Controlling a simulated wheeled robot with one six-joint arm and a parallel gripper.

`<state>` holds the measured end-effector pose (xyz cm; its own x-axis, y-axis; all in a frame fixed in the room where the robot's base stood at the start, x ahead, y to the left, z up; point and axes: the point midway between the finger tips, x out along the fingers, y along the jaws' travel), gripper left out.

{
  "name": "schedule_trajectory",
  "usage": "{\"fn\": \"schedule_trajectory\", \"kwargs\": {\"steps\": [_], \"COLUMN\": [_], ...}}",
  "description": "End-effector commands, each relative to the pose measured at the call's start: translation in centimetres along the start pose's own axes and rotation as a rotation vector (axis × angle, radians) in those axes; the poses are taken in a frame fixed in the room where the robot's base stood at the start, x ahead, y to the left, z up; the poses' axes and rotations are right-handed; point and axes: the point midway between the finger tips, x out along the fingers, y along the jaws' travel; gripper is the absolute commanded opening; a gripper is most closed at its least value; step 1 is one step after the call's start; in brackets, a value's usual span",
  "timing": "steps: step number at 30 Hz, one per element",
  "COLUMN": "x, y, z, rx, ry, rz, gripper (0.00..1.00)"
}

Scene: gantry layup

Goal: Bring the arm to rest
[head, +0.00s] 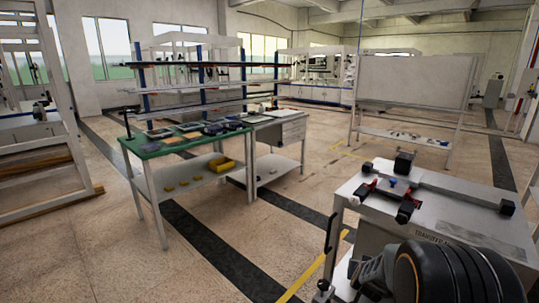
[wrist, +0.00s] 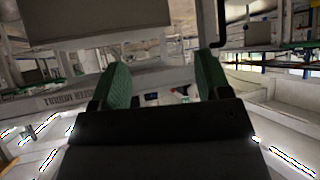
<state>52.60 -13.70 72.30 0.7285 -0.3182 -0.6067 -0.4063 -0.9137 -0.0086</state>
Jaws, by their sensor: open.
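My gripper (wrist: 163,72) shows in the wrist view with its two green-padded fingers well apart. The gap between them is empty. Beyond the gap, small blue and red items lie on a grey surface, apart from the fingers. In the head view my dark, rounded arm link fills the bottom right corner, in front of a grey workbench (head: 465,210). The gripper's fingers cannot be made out in the head view.
Black and red fixtures (head: 393,200) sit on the grey workbench. A green-topped table (head: 150,152) with a yellow bin (head: 222,165) on its lower shelf stands left of centre. A white board (head: 412,82) stands behind. Open floor (head: 130,235) lies at the front left.

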Motion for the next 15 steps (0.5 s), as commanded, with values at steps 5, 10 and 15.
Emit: {"fn": "schedule_trajectory", "kwargs": {"steps": [5, 10, 15], "x": [-10.2, -23.0, -33.1], "y": [-3.7, -4.2, -3.2], "z": [0.6, -0.3, -3.1], "rx": [-0.051, -0.171, -0.294], "ry": [-0.367, -0.659, -0.745], "rz": [-0.171, -0.212, -0.195], "gripper": [0.7, 0.7, 0.7]}}
